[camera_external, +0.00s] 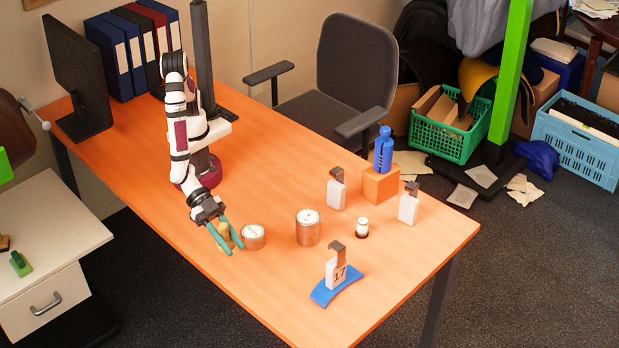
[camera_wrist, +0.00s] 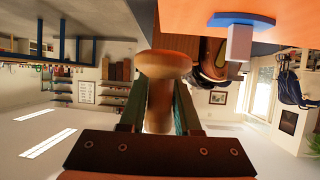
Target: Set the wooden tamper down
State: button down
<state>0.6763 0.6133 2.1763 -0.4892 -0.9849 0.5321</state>
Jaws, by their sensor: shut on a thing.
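The wooden tamper (camera_external: 225,235) is a light wooden piece with a wider round end. It is between the green fingers of my gripper (camera_external: 226,242), low over the orange table near its left front edge. In the wrist view the tamper (camera_wrist: 162,85) stands between the two fingers, its broad end pointing away from the gripper body. My gripper is shut on it. I cannot tell whether the tamper touches the table.
A low round tin (camera_external: 253,237) stands just right of my gripper, with a taller tin (camera_external: 308,228) beyond. A white jar (camera_external: 362,228), grey-topped white blocks (camera_external: 336,190), a blue saddle (camera_external: 336,289) bearing block 17, and a blue figure on an orange cube (camera_external: 381,184) stand farther right.

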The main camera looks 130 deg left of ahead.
jog(key=f, duration=0.1)
jog(key=d+f, duration=0.1)
jog(key=shift+s+f, duration=0.3)
jog(key=shift+f, duration=0.05)
send_over(273, 289)
jog(key=f, duration=0.6)
jog(key=shift+s+d+f, duration=0.2)
jog(key=f, duration=0.4)
jog(key=shift+w+a+f, duration=0.1)
jog(key=shift+w+a, duration=0.05)
jog(key=shift+w, duration=0.05)
jog(key=shift+f, duration=0.1)
jog(key=c, duration=0.6)
grip_release()
jog(key=shift+f, duration=0.1)
